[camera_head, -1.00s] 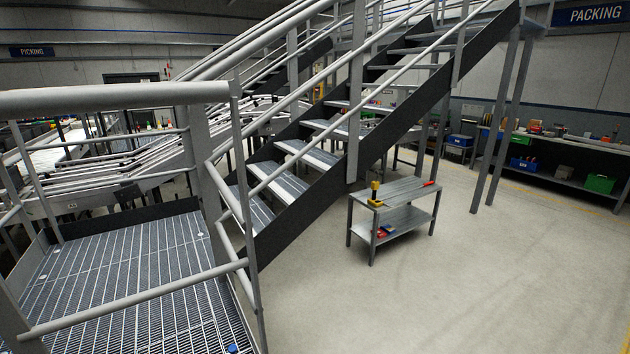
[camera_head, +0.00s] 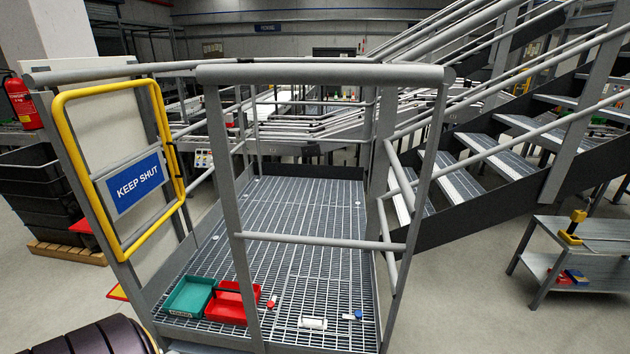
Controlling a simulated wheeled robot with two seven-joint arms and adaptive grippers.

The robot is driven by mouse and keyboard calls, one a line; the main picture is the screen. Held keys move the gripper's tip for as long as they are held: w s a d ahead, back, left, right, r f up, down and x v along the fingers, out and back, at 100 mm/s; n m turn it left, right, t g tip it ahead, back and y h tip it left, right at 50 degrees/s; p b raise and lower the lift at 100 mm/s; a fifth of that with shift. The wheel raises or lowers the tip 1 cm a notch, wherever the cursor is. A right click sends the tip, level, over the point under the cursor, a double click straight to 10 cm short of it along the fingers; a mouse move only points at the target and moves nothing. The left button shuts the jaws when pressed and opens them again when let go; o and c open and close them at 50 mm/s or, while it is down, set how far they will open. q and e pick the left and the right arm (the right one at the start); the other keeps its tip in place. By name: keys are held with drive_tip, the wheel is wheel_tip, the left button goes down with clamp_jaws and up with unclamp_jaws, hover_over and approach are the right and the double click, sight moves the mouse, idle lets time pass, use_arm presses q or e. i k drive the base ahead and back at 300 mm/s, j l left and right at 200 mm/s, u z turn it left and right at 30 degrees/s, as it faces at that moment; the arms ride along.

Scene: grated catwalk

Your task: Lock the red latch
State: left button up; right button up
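I cannot make out a red latch for certain. A yellow-framed gate (camera_head: 118,254) with a blue KEEP SHUT sign (camera_head: 135,187) stands at the left of the grated platform (camera_head: 300,215). A small dark fitting (camera_head: 172,157) sits on the gate's right upright; its state is too small to tell. A small red piece (camera_head: 271,301) lies at the platform's near edge, and I cannot tell what it is. Neither of my grippers is in view.
A teal tray (camera_head: 188,296) and a red tray (camera_head: 232,303) lie on the near grating, with small white (camera_head: 313,323) and blue (camera_head: 358,315) pieces. Grey railings (camera_head: 320,74) surround the platform. Stairs (camera_head: 460,187) rise at right. A small table (camera_head: 600,230) stands on open floor.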

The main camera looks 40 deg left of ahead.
sight(270, 304)
drive_tip(key=u, duration=1.65)
drive_tip(key=i+z, duration=0.3)
drive_tip(key=k+j, duration=0.05)
